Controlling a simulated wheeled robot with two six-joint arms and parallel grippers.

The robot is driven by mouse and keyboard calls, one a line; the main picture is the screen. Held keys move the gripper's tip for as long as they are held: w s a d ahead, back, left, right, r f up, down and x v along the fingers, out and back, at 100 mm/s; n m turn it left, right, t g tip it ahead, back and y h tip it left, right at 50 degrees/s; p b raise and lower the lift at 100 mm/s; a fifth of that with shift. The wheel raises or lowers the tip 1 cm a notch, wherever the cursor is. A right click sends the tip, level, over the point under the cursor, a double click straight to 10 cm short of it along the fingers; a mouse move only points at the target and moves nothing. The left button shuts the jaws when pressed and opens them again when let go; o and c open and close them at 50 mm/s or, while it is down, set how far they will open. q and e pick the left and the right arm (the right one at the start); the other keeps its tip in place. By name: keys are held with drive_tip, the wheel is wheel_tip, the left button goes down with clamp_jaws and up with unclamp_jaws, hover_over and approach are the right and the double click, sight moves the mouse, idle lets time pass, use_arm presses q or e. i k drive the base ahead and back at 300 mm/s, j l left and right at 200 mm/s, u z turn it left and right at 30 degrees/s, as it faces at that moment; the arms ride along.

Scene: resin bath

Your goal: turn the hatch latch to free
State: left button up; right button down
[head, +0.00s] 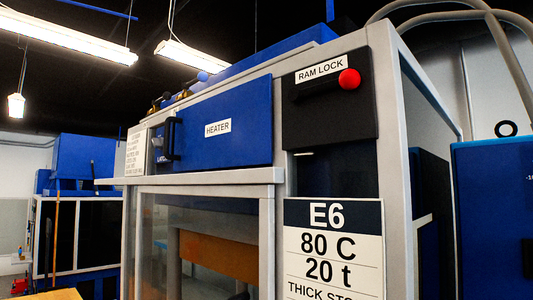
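A blue hatch panel (245,140) labelled HEATER is set in the upper front of the grey machine frame and looks closed. A black handle (174,139) stands upright at its left end. A small white label beside it is partly hidden and seems to begin with "LATC"; I cannot tell for sure which part is the latch or how it is turned. Neither of my grippers is in view.
A black RAM LOCK box (330,115) with a red ball knob (349,79) is to the right of the hatch. Small valves with a blue knob (202,76) sit above it. A grey ledge (225,176) runs below. A sign (333,245) reads E6, 80 C, 20 t.

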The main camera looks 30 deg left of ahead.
sight(158, 143)
drive_tip(key=u, duration=1.4)
